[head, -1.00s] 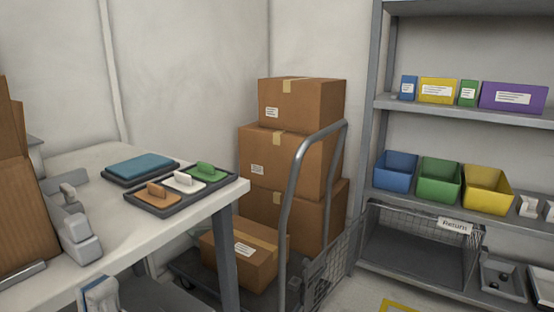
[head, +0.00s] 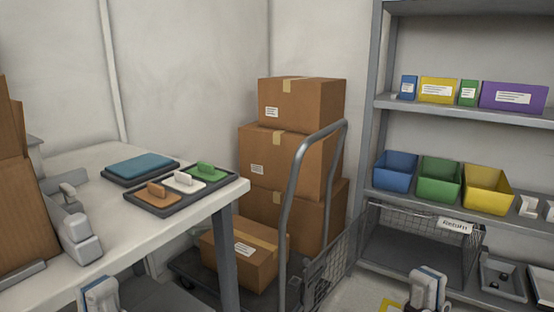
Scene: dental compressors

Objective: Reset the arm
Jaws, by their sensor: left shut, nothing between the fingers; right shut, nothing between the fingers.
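My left gripper (head: 99,292) shows at the bottom edge of the head view, left of centre, in front of the white table's front edge. It is shut and empty, and only its upper part is in the picture. My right gripper (head: 428,288) shows at the bottom edge, right of centre, in front of the lower shelf area. It is also shut and empty. The rest of both arms is out of view. Neither gripper touches anything that I can see.
The white table (head: 120,235) holds a dark tray (head: 178,209) with stamp-like pads and a blue pad (head: 141,167). A cart (head: 290,215) carries stacked cardboard boxes (head: 302,105). A grey shelf rack (head: 376,130) with coloured bins (head: 438,181) and a wire basket (head: 415,255) stands right.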

